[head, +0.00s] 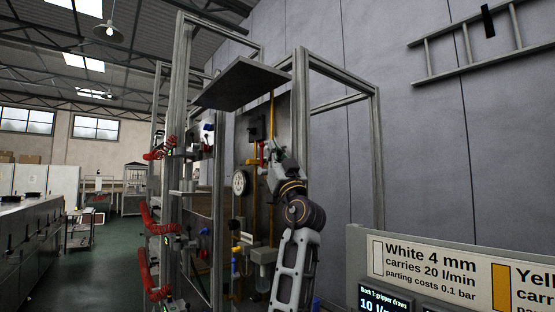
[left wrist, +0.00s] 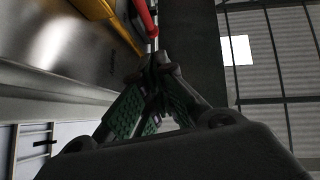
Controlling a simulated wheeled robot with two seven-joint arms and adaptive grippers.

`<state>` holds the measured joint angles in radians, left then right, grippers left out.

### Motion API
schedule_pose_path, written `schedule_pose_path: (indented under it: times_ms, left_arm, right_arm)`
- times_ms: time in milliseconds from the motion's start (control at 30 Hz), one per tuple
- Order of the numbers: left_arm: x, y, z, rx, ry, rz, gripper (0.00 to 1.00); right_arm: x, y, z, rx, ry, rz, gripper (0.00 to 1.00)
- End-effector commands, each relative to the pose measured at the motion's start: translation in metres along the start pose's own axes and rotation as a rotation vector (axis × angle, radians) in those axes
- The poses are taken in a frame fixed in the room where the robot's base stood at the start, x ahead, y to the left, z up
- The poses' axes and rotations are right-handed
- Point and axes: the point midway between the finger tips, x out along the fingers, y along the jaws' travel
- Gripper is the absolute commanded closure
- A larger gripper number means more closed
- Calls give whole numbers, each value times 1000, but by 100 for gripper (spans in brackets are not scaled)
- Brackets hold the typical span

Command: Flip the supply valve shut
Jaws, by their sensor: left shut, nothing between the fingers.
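My left gripper (head: 270,153) reaches up to the panel inside the metal frame, and its fingers are shut and empty. In the left wrist view the closed fingertips (left wrist: 160,62) are just below a red lever (left wrist: 145,18), which looks like the valve handle. The red lever also shows in the head view (head: 262,152), right beside the fingertips and partly hidden by them. I cannot tell whether they touch. A yellow pipe (left wrist: 112,22) runs next to the lever in the left wrist view. My right gripper is not in view.
A round gauge (head: 240,182) sits left of my gripper, and a filter bowl (head: 262,272) is below. A dark plate (head: 240,84) juts out above. Frame posts (head: 300,110) stand close to my arm. Red hoses or grippers (head: 152,215) line the left side. A sign (head: 430,262) stands at the lower right.

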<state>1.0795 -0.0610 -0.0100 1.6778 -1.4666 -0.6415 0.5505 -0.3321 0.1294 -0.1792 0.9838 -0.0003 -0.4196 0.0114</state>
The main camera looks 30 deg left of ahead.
Motion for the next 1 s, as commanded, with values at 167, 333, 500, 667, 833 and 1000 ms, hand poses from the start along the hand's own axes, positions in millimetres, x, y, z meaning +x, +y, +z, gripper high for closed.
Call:
schedule_pose_path:
  times_ms: [167,333,500,667,833,1000]
  left_arm:
    - [18,0,14,3,-2,1,100]
    - [28,0,24,2,-2,0,100]
    - [31,0,28,-1,-1,0,100]
    - [32,0,29,-1,-1,1,100]
    - [32,0,29,0,-1,0,100]
    - [32,0,29,-1,-6,-1,100]
  right_arm:
    - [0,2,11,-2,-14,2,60]
    - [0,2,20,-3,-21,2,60]
    - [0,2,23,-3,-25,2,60]
    - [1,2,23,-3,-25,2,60]
    - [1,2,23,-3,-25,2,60]
    - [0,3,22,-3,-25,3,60]
